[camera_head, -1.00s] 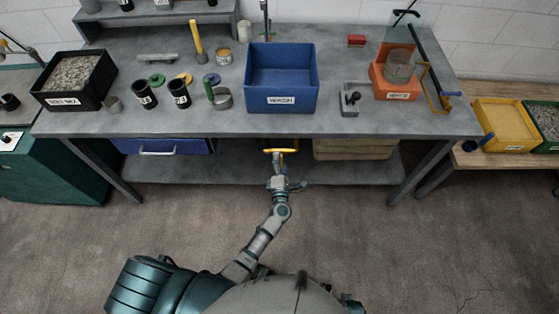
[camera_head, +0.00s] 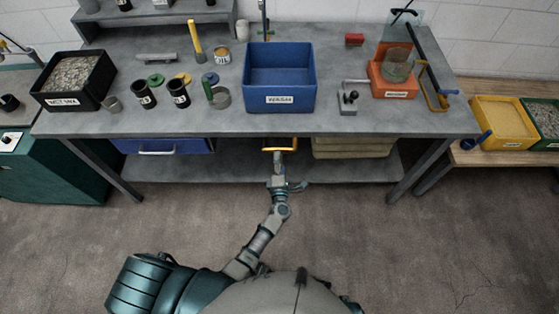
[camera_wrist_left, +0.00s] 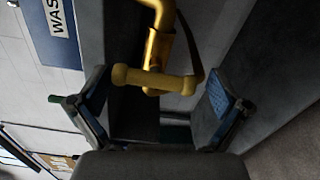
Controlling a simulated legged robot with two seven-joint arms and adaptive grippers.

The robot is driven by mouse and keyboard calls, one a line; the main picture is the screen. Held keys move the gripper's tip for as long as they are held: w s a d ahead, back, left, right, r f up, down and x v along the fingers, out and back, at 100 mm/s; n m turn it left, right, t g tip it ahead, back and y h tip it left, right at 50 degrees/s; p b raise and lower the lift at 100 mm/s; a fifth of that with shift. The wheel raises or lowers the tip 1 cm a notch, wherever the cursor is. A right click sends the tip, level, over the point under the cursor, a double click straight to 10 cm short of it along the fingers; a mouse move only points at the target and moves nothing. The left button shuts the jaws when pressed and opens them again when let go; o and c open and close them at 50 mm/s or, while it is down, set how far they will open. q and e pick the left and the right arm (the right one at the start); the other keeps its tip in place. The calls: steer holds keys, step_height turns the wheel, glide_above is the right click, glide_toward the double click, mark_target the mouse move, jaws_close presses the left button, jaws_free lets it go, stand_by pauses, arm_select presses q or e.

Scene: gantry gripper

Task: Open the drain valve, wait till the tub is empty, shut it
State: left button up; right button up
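The blue tub (camera_head: 280,95) with a white label stands on the grey bench, above my left arm; I cannot tell its water level. Below the bench's front edge is the yellow drain valve handle (camera_head: 280,149). In the left wrist view the handle (camera_wrist_left: 152,79) is a short bar across a brass-yellow pipe (camera_wrist_left: 158,45). My left gripper (camera_head: 279,160) is at the handle, under the bench edge. In the wrist view its two fingers (camera_wrist_left: 155,100) are spread apart, one each side of the bar, with gaps visible. My right gripper is out of view.
The grey bench (camera_head: 215,122) overhangs the valve. A blue drawer (camera_head: 165,146) is left of it and beige stacked trays (camera_head: 352,147) are right. The lower shelf (camera_head: 225,170) lies beneath. Floor in front is clear.

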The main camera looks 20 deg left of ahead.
arm_select(q)
steer(key=v, duration=1.2)
steer(key=s+d+f+m+g+h, duration=0.2)
steer(key=s+f+m+g+h, duration=0.25)
steer(key=f+m, duration=0.55)
steer(key=s+d+f+m+g+h, duration=0.1)
steer(key=s+f+m+g+h, duration=0.25)
steer(key=s+f+m, duration=0.55)
steer(key=s+a+f+m+g+y, duration=0.2)
steer(key=s+a+f+m+g, duration=0.4)
steer(key=s+a+f, duration=0.6)
steer(key=s+f+g, duration=0.2)
steer(key=s+f, duration=0.1)
steer(key=shift+s+a+f+y, duration=0.2)
steer(key=shift+s+a+y, duration=0.05)
steer(key=shift+s+y, duration=0.15)
